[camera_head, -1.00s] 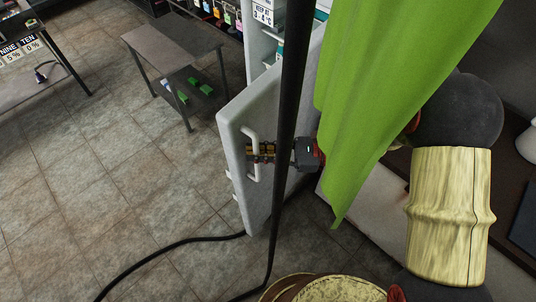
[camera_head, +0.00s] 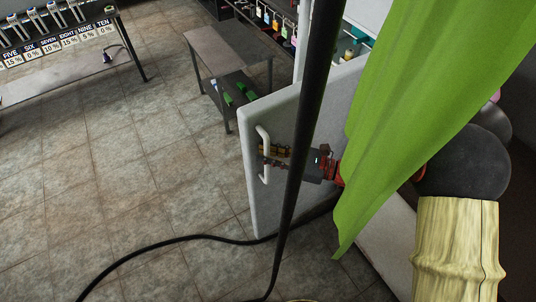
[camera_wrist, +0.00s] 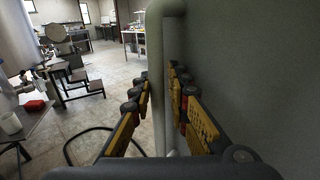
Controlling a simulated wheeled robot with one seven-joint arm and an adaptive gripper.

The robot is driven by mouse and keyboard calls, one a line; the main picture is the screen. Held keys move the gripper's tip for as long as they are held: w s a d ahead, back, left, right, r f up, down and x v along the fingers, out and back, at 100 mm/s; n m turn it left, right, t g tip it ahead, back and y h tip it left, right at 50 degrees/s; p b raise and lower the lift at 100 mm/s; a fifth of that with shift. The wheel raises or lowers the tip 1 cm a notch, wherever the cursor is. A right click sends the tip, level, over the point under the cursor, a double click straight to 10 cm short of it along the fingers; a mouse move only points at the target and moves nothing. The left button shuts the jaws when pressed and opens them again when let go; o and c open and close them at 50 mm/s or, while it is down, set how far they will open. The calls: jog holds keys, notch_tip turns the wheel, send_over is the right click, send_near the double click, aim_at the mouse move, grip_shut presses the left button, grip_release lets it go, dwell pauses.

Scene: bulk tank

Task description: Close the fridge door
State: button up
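The white fridge door (camera_head: 262,205) stands open in the head view, swung out from the fridge (camera_head: 303,45). Its pale upright handle (camera_head: 265,175) is on the face towards my gripper. My gripper (camera_head: 266,150) is at the handle's middle. The grey door face (camera_wrist: 245,70) fills the right side of that view. A dark pole and green cloth hide part of the door and arm in the head view.
A green cloth (camera_head: 420,90) hangs between the camera and the arm, beside a dark pole (camera_head: 304,120). A black cable (camera_head: 150,247) crosses the tiled floor. A metal table (camera_head: 225,48) stands beyond the door.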

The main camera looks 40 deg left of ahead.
jog(key=o, duration=0.4)
jog(key=shift+s, duration=0.1)
jog(key=shift+c, duration=0.2)
jog(key=v, duration=1.2)
